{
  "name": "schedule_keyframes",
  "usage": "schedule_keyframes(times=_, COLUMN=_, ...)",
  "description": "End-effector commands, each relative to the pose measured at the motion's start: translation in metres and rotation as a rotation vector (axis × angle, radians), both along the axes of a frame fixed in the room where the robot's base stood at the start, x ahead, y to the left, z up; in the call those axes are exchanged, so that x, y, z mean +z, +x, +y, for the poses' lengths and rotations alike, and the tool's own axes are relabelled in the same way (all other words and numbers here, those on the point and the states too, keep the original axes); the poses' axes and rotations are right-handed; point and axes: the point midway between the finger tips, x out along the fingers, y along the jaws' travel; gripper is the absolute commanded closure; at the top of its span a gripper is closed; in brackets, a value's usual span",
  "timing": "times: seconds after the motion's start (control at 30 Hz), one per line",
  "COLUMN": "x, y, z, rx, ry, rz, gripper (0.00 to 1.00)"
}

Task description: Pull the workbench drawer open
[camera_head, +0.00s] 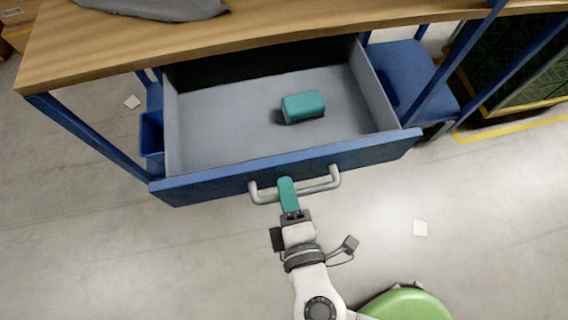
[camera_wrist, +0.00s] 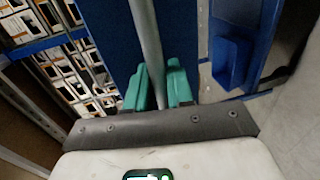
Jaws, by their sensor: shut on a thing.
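The workbench drawer (camera_head: 284,167) is pulled well out from under the wooden benchtop (camera_head: 250,35). It has a blue front and a grey inside. A teal block (camera_head: 303,106) lies on the drawer floor, right of the middle. A grey bar handle (camera_head: 318,187) is fixed to the drawer front. My gripper (camera_head: 288,188) has teal fingers and is shut on the handle near its middle. In the wrist view the handle (camera_wrist: 147,40) runs between the two fingers of my gripper (camera_wrist: 160,85), in front of the blue drawer face. The fingertips are partly hidden there.
A blue bin (camera_head: 151,134) hangs at the bench's left side. A blue shelf (camera_head: 405,75) and a dark mesh rack (camera_head: 515,65) stand to the right. Grey cloth (camera_head: 160,8) lies on the benchtop.

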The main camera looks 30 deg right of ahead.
Motion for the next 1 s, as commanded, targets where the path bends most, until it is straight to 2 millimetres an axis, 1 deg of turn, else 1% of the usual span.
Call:
schedule_keyframes(times=0.1, x=-0.001, y=-0.003, z=0.001, rx=0.001, ry=0.0, rz=0.002, gripper=1.0)
schedule_keyframes(times=0.4, x=-0.001, y=-0.003, z=0.001, rx=0.001, ry=0.0, rz=0.002, gripper=1.0)
schedule_keyframes(times=0.43, x=-0.001, y=-0.003, z=0.001, rx=0.001, ry=0.0, rz=0.002, gripper=0.77)
schedule_keyframes(times=0.6, x=-0.001, y=-0.003, z=0.001, rx=0.001, ry=0.001, rz=0.001, gripper=0.62)
schedule_keyframes(times=0.87, x=0.0, y=-0.004, z=0.001, rx=0.0, ry=0.0, rz=0.001, gripper=0.62)
schedule_keyframes(times=1.0, x=0.001, y=-0.015, z=0.005, rx=0.001, ry=0.0, rz=0.002, gripper=0.62)
